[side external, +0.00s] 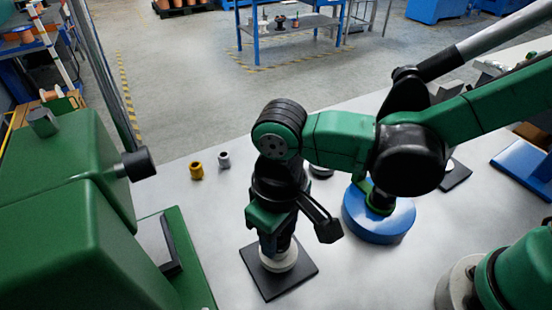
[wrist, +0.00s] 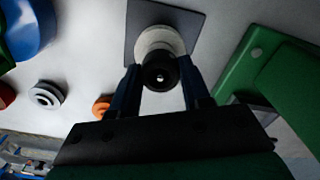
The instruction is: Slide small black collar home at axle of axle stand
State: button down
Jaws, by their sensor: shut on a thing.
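The axle stand has a dark square base plate (side external: 284,281) with a white round part (side external: 283,262) on it. In the wrist view the plate (wrist: 195,25) and white part (wrist: 150,40) lie just beyond my fingertips. The small black collar (wrist: 158,72) sits between my fingers in the wrist view, lined up with the white part, with a small bright spot at its centre. My gripper (wrist: 161,84) is shut on the collar. In the side view my gripper (side external: 277,250) points down over the stand and hides the collar and axle. I cannot tell how far the collar is on the axle.
A green machine (side external: 70,230) stands close at the left. A gold cylinder (side external: 196,171) and a grey cylinder (side external: 223,160) stand behind my gripper. A blue round base (side external: 380,228) is to the right. The pale table is clear in front of the blue base.

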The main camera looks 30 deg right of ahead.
jog(key=shift+f, duration=0.2)
jog(key=shift+f, duration=0.5)
dwell(0.3)
jog(key=shift+c, duration=1.7)
grip_release()
jog(key=shift+r, duration=0.1)
